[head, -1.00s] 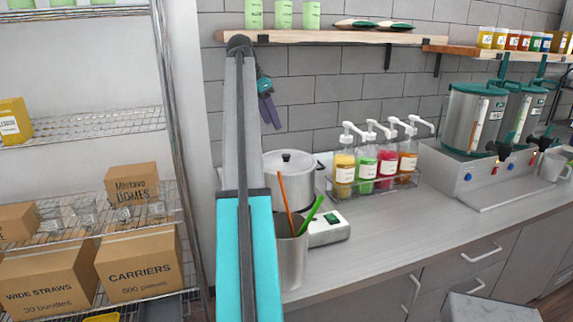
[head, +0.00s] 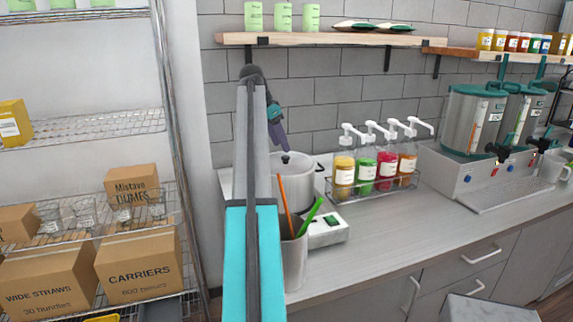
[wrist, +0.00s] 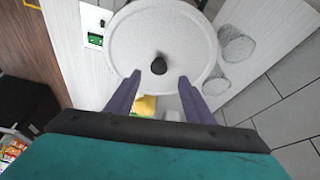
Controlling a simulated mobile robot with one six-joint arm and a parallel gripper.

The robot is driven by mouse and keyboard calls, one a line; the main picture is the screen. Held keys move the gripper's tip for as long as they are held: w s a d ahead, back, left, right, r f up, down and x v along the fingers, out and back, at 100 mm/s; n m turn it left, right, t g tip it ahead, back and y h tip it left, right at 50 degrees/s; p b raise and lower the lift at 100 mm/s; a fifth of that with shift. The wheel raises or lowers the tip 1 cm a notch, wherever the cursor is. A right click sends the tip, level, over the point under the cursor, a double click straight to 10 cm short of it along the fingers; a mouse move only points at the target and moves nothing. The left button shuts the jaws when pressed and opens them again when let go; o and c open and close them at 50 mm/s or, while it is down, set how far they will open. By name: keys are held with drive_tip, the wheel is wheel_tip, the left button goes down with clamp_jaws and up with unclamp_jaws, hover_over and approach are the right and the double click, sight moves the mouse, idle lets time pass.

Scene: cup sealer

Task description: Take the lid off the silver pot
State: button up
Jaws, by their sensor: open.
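The silver pot (head: 305,188) stands on a white base unit against the tiled wall, partly hidden by my arm. Its round lid (wrist: 190,40) is on it, with a small black knob (wrist: 160,63) in the middle. The lid's knob also shows in the head view (head: 285,159). My gripper (wrist: 158,78) has purple fingers, open and empty, pointing down over the lid. In the wrist view the knob appears just beyond the gap between the fingertips. In the head view the fingertips (head: 284,146) are just above the knob; I cannot tell whether they touch it.
A metal cup (head: 294,262) with an orange and a green stick stands in front of the pot. A rack of colourful pump bottles (head: 367,168) is close on the pot's right. A wooden shelf (head: 330,39) hangs above. The counter (head: 400,235) in front is clear.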

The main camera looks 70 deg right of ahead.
sight(286, 157)
drive_tip(key=shift+f, duration=0.1)
drive_tip(key=shift+p+x, duration=0.75)
drive_tip(key=shift+x, duration=0.2)
drive_tip(key=shift+a+p+x, duration=0.2)
drive_tip(key=shift+p+x, duration=0.3)
drive_tip(key=shift+x, duration=1.05)
clamp_jaws()
